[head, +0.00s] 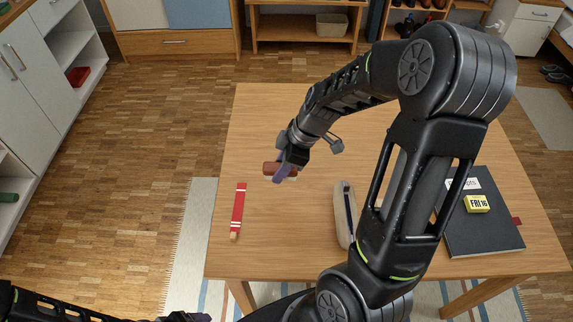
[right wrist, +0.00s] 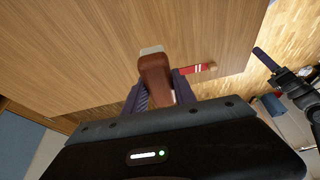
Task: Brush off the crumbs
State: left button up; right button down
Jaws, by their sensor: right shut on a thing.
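The brown brush (head: 272,169) is held over the left part of the wooden table. My right gripper (head: 284,172) is shut on it. In the right wrist view the brush (right wrist: 156,75) stands between the purple fingers of the right gripper (right wrist: 162,92), with a pale end pointing away. I cannot tell whether the brush touches the table. No crumbs can be made out on the table (head: 270,230). My left gripper (head: 203,317) barely shows at the bottom edge; a purple finger of it also shows in the right wrist view (right wrist: 266,59). Its opening is unclear.
A red case with white stripes (head: 238,210) lies near the table's left edge. A beige pouch (head: 342,215) lies mid-front, partly behind my right arm. A black notebook (head: 485,236) with a yellow date block (head: 477,204) lies at right. The back left of the table is clear.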

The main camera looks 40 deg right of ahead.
jog(key=w+a+r+m+t+h, duration=0.1)
jog(key=w+a+r+m+h, duration=0.2)
jog(key=w+a+r+m, duration=0.3)
jog(key=shift+w+a+r+m+t+h, duration=0.2)
jog(key=shift+w+a+m+t+h, duration=0.1)
jog(key=shift+w+a+m, duration=2.15)
jog(key=shift+s+a+n, duration=0.45)
jog(key=shift+s, duration=0.05)
